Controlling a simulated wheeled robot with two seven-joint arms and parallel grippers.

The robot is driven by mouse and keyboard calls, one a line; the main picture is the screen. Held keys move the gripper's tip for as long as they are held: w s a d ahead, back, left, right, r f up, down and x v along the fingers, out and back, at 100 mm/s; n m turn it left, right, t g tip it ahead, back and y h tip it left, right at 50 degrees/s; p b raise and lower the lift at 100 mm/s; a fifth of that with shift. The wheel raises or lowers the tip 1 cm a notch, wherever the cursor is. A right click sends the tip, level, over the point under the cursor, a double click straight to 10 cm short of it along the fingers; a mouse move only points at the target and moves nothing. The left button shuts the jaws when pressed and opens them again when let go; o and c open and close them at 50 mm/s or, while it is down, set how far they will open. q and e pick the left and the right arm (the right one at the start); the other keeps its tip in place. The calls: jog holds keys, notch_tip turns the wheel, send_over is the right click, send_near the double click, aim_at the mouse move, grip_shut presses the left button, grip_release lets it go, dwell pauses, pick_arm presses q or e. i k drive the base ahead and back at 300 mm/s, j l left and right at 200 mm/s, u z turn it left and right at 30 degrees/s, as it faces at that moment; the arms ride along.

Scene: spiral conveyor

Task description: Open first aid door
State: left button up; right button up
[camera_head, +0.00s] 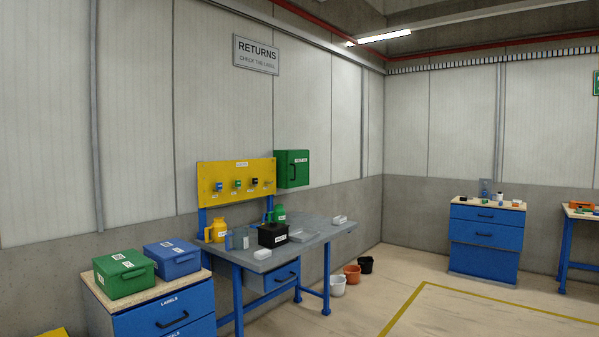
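A green wall cabinet (293,168) hangs on the grey panel wall, just right of a yellow board. It has a dark vertical handle near its left side and a small white label at the upper right, too small to read surely. Its door looks closed. No other first aid box is clearly marked in this view. Neither of my grippers shows in the head view.
A grey workbench (310,241) with bottles and a black box (272,234) stands below the cabinet. A blue drawer unit (165,312) carries green and blue boxes at lower left. Buckets (352,274) stand right of the bench. The floor (400,270) beyond is largely clear.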

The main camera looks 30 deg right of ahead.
aim_at(298, 160)
jog(key=i+l+z, duration=0.95)
jog(key=i, duration=0.2)
jog(key=i+l+z, duration=0.3)
jog(key=i, duration=0.25)
jog(key=i+z, duration=0.3)
jog(key=i, duration=2.05)
jog(key=i+u, duration=0.35)
jog(key=i+l+u, duration=0.5)
jog(key=i+u, duration=0.15)
jog(key=i, duration=0.1)
